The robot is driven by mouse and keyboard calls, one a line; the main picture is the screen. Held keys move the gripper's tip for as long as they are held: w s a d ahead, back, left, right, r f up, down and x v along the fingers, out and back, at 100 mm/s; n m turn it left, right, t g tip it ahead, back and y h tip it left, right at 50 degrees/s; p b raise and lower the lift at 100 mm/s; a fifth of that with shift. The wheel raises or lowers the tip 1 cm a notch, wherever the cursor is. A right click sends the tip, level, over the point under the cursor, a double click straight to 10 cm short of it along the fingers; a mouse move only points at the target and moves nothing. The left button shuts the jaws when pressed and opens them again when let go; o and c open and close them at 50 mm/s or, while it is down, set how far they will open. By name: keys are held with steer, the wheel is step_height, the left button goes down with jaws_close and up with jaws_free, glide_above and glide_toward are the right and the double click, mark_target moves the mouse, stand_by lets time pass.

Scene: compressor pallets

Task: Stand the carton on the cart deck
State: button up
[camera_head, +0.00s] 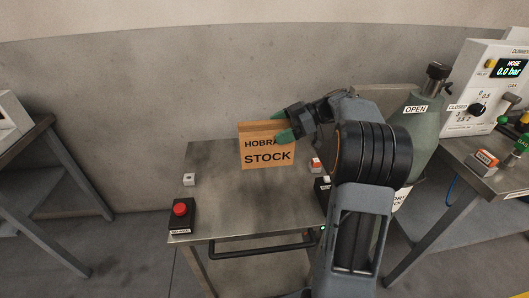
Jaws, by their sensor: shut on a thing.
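The carton (267,153) is brown cardboard with "HOBRA" and "STOCK" printed on its front. It is upright, over the back middle of the cart deck (225,200). I cannot tell whether its bottom touches the deck. My gripper (284,127) reaches in from the right with green fingertips and is shut on the carton's upper part. One fingertip lies across the front near the lettering. The other fingertip shows at the top edge.
A green-grey cylinder marked OPEN (412,125) and a gauge panel (490,80) stand at right. The deck's left and front are mostly clear.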

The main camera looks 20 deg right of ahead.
mark_target(266, 149)
steer(key=shift+w+a+f, duration=0.3)
steer(key=shift+a+f, duration=0.15)
steer(key=shift+f, duration=0.3)
steer(key=shift+w+a+f, duration=0.25)
steer(key=shift+a+f, duration=0.2)
steer(key=shift+f, duration=0.25)
steer(key=shift+w+a+f, duration=0.3)
steer(key=shift+a+f, duration=0.15)
steer(key=shift+f, duration=0.3)
steer(key=f, duration=0.2)
steer(key=a+f, duration=0.1)
steer(key=shift+w+f+b, duration=0.15)
steer(key=shift+w+b, duration=0.15)
steer(key=shift+b, duration=0.1)
steer(key=shift+f, duration=0.6)
steer(key=o, duration=1.3)
steer(key=shift+o, duration=0.2)
steer(key=v, duration=1.2)
steer(key=shift+p, duration=0.45)
steer(key=shift+s, duration=0.15)
